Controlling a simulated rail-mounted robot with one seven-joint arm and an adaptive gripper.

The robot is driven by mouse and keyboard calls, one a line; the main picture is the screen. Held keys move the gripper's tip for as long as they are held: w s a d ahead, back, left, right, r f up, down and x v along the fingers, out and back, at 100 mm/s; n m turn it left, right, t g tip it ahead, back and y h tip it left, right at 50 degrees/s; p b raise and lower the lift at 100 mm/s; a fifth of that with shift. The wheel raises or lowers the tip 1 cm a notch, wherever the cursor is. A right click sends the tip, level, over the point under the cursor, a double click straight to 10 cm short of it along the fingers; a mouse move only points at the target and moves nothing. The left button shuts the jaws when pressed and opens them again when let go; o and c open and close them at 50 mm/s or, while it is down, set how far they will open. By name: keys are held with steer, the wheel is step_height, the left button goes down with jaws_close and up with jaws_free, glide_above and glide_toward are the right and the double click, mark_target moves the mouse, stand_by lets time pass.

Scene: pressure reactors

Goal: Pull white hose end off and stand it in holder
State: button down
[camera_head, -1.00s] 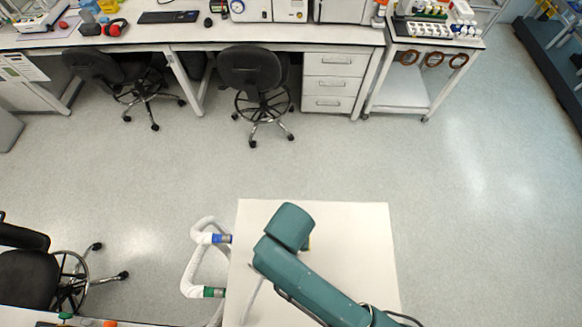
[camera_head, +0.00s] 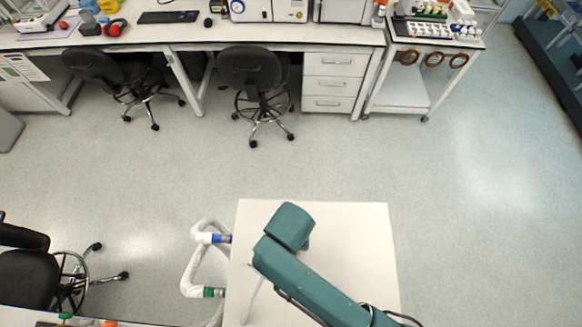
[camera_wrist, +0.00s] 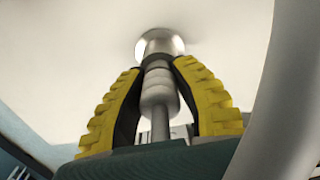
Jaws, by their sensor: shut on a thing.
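In the wrist view my gripper (camera_wrist: 157,66) has its two yellow ribbed fingers closed around a ribbed grey hose end (camera_wrist: 158,92). A shiny round metal fitting (camera_wrist: 160,44) sits at the fingertips, against a pale surface. I cannot tell whether the hose end and this fitting are joined or just apart. In the head view my teal arm hides the gripper and the hose end. A thin pale hose (camera_head: 252,302) runs over the white top (camera_head: 350,222) beside my arm. I cannot make out a holder.
Thick white hoses (camera_head: 193,268) with blue and green bands stand left of the white top. A broad pale curve (camera_wrist: 285,95) fills the right of the wrist view. Black chairs (camera_head: 250,70) and a long bench (camera_head: 190,35) are farther back. The floor to the right is clear.

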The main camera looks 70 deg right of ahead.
steer(key=shift+r, duration=3)
steer(key=shift+w+a, duration=0.2)
steer(key=w+a+n, duration=0.6)
steer(key=w+a, duration=0.4)
steer(key=w, duration=0.3)
steer(key=w+a+f+n, duration=0.4)
steer(key=f+n, duration=0.3)
steer(key=n, duration=0.2)
steer(key=shift+w+a+f, duration=0.15)
steer(key=shift+a+f, duration=0.1)
steer(key=shift+f, duration=0.1)
